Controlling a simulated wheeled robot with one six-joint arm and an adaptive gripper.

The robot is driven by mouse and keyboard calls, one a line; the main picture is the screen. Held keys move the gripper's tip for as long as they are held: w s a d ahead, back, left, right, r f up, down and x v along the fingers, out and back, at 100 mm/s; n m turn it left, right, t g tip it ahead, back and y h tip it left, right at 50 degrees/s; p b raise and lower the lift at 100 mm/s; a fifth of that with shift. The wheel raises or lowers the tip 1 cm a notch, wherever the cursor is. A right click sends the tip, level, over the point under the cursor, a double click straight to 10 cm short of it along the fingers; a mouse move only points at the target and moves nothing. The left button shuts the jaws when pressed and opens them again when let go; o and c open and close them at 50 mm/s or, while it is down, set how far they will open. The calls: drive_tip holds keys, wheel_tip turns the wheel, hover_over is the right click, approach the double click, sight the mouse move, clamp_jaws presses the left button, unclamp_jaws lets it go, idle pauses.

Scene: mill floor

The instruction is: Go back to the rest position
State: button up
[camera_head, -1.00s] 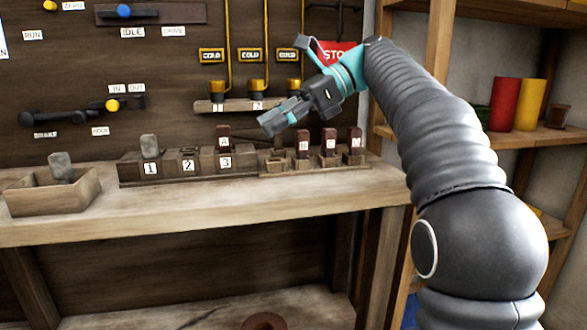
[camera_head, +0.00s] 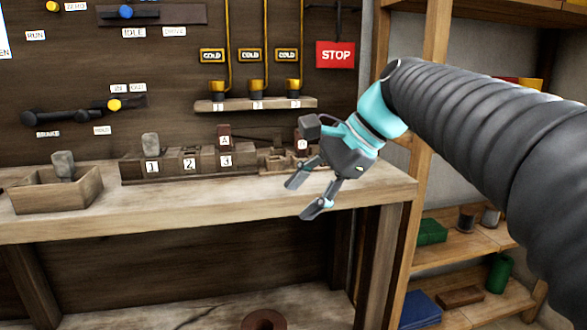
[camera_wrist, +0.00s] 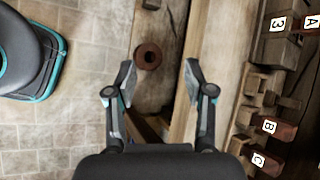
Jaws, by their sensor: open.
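My gripper (camera_head: 301,199) is open and empty. In the head view it hangs in front of the right part of the workbench (camera_head: 230,196), with its fingers pointing down and to the left near the bench's front edge. In the wrist view my gripper (camera_wrist: 158,80) has its two fingers spread apart, with nothing between them but the lower shelf and the bench edge beyond. My forearm reaches in from the right of the head view and hides part of the right-hand shelves.
Numbered block (camera_head: 188,165) holds a grey peg and a dark A peg. A wooden box (camera_head: 52,198) with a grey piece stands left. A brown ring (camera_head: 264,320) lies below the bench. Shelves (camera_head: 470,245) stand right. A red STOP sign (camera_head: 336,54) hangs behind.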

drive_tip(key=s+d+f+n+t+h, duration=0.1)
drive_tip(key=s+d+f+n+h, duration=0.1)
drive_tip(key=f, duration=0.5)
drive_tip(key=s+d+f+n+t+h, duration=0.1)
drive_tip(key=s+d+f+n+h, duration=0.2)
drive_tip(key=s+d+f+n, duration=0.2)
drive_tip(key=s+d+f+n+t+h, duration=0.1)
drive_tip(key=s+d+f+n, duration=0.3)
drive_tip(key=s+f, duration=0.5)
drive_tip(key=d+h, duration=0.1)
drive_tip(key=d, duration=0.1)
drive_tip(key=shift+s+d+f+t+h, duration=0.25)
drive_tip(key=shift+d+f+t+h, duration=0.05)
drive_tip(key=shift+d, duration=0.1)
drive_tip(key=shift+c, duration=1.1)
drive_tip(key=shift+a, duration=0.1)
